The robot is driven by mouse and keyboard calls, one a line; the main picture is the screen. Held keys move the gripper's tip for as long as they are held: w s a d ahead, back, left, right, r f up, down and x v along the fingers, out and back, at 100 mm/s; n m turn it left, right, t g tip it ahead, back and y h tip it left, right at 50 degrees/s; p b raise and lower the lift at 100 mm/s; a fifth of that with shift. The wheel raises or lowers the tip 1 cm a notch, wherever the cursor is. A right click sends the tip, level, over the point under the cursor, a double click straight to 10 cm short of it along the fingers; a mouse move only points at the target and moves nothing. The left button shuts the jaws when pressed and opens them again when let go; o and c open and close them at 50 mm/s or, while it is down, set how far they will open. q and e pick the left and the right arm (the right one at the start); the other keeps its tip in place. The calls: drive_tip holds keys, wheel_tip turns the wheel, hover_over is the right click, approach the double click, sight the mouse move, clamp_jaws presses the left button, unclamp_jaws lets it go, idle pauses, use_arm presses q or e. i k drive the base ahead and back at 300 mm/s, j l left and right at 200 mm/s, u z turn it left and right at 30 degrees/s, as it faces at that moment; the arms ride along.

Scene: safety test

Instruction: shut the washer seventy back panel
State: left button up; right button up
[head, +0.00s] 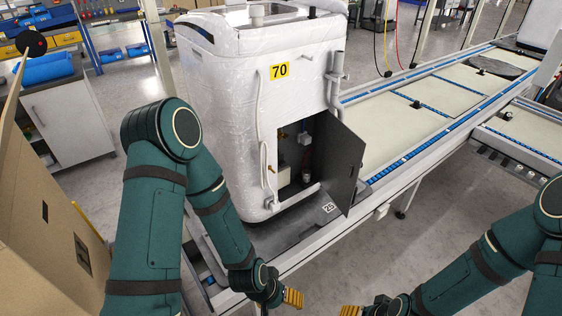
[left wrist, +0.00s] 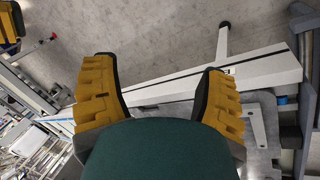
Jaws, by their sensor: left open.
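The washer (head: 225,75), wrapped in clear plastic with a yellow 70 label (head: 279,71), stands on the conveyor line. Its dark grey back panel (head: 340,160) is swung open to the right of a low opening. My left gripper (head: 290,298) is below and in front of the panel, apart from it, near the bottom of the head view. In the left wrist view its yellow fingers (left wrist: 158,70) are spread with nothing between them. My right gripper (head: 352,309) shows only partly at the bottom edge; its opening is hidden.
The conveyor (head: 430,105) runs to the back right. A cardboard box (head: 45,200) stands at the left, near my left arm. Grey floor is free below the conveyor.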

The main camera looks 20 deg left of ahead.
sight(342, 148)
drive_tip(key=i+l+u, duration=0.1)
drive_tip(key=u, duration=0.4)
drive_tip(key=l+u, duration=0.2)
drive_tip(key=u, duration=0.3)
drive_tip(key=l+u, duration=0.25)
drive_tip(key=l, duration=0.2)
drive_tip(key=l+u, duration=0.3)
drive_tip(key=l, duration=0.15)
drive_tip(key=l+u, duration=0.1)
drive_tip(key=l, duration=0.85)
drive_tip(key=k+l+u, duration=0.1)
drive_tip(key=l, duration=0.8)
drive_tip(key=i+l, duration=0.2)
